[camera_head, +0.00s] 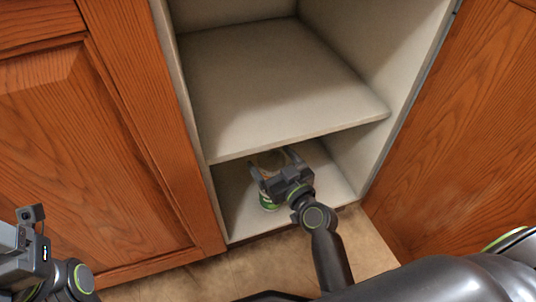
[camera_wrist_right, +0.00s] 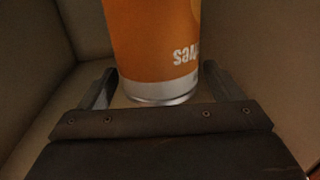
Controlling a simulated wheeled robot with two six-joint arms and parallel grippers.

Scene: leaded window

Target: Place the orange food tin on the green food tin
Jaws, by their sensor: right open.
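The orange food tin (camera_wrist_right: 155,40) fills the upper middle of the right wrist view, with a silver rim at its lower end. In the head view a pale round rim (camera_head: 270,160) shows between the fingers of my right gripper. My right gripper (camera_head: 274,161) is open, with one finger on each side of the orange tin. The green food tin (camera_head: 268,203) shows in part in the lower compartment, beside and below the gripper, which hides much of it. Whether the two tins touch is hidden. My left gripper (camera_head: 32,232) is at the lower left, away from the tins.
A cream cabinet shelf (camera_head: 270,90) lies just above and behind my right gripper. The cabinet's side wall (camera_head: 400,70) stands to the right. Wooden doors (camera_head: 80,160) flank the opening. The upper shelf is bare where it shows. The floor (camera_head: 240,272) is in front.

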